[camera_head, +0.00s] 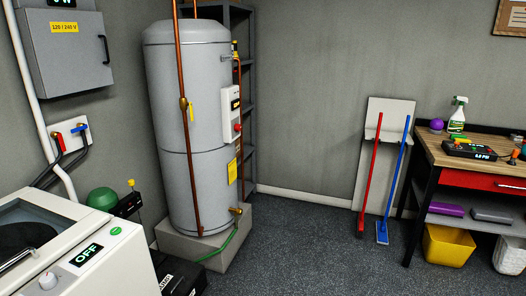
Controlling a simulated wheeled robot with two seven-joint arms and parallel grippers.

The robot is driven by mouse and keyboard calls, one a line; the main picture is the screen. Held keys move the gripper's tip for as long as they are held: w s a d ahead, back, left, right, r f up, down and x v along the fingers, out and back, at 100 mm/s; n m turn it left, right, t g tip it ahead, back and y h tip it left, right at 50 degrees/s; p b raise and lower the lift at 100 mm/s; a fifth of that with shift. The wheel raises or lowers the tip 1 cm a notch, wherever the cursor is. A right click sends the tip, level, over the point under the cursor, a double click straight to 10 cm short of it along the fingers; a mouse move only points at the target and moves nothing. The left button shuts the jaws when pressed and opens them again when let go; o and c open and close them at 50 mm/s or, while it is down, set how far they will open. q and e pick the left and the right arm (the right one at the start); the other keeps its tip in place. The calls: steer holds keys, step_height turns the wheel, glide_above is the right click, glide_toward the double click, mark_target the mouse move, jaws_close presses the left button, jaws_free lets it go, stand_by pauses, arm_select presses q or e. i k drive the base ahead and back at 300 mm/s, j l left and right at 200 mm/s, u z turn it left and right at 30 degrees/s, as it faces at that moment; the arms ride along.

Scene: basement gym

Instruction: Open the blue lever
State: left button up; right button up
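The blue lever (80,128) is a small handle on a white wall plate (68,125) at the left, above the white machine. A red lever (60,143) sits beside it on the same plate. Dark hoses (46,172) hang down from the two valves. The blue lever looks roughly level, but it is too small to tell its exact angle. Neither of my grippers is in view.
A white machine (100,262) with an OFF display fills the lower left. A grey water heater (192,130) stands on a block right of the plate. A grey electrical box (68,52) hangs above. Dark floor (310,245) is clear in the middle; a workbench (430,150) stands right.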

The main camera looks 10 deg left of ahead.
mark_target(81, 127)
steer(key=i+u, duration=0.45)
steer(key=i+l+u, duration=0.2)
steer(key=i+u, duration=0.25)
steer(key=i+l+u, duration=0.65)
steer(key=i+u, duration=0.2)
steer(key=i+l+u, duration=0.25)
steer(key=u, duration=0.2)
steer(key=i+l, duration=0.05)
steer(key=i, duration=0.05)
